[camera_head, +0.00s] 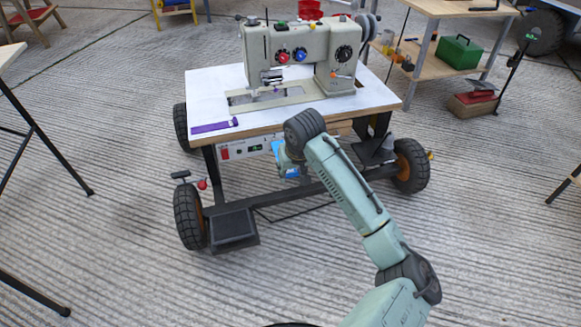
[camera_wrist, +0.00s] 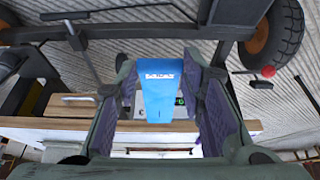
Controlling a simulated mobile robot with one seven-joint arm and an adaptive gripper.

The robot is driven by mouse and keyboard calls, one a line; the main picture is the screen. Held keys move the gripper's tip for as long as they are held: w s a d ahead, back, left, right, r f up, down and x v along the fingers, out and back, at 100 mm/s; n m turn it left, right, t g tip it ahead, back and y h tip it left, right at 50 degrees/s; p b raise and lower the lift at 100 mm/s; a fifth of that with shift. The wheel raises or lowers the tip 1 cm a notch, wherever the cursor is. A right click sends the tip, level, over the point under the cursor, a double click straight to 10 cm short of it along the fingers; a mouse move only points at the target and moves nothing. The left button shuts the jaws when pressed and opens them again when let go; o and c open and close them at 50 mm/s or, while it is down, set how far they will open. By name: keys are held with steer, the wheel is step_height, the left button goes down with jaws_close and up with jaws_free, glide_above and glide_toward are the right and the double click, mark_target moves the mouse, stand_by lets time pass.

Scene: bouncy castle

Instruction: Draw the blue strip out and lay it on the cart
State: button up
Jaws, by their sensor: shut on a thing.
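The blue strip (camera_wrist: 158,96) has a white printed label and lies between my finger pads in the wrist view. My gripper (camera_wrist: 165,85) is shut on it. In the head view a small part of the blue strip (camera_head: 288,171) shows beside my gripper (camera_head: 290,158), at the front of the wheeled cart (camera_head: 385,94), below its top edge. My arm hides most of the gripper there. The cart has a white top with a wooden edge and large black wheels. Whether the strip still touches the cart's front is hidden.
A sewing machine (camera_head: 300,55) with red and blue knobs fills the back of the cart top. A purple strip (camera_head: 214,127) lies on its front left corner. A control panel (camera_head: 243,149) sits under the front edge. A wooden bench (camera_head: 440,65) stands at the right.

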steer(key=s+d, duration=0.2)
steer(key=s, duration=0.5)
stand_by(1.2)
steer(key=shift+d+r, duration=0.1)
steer(key=shift+r, duration=0.1)
steer(key=p+v, duration=0.5)
steer(key=v, duration=0.2)
steer(key=shift+w+r+p, duration=0.2)
steer(key=shift+w+p, duration=0.1)
steer(key=shift+w, duration=0.1)
stand_by(0.5)
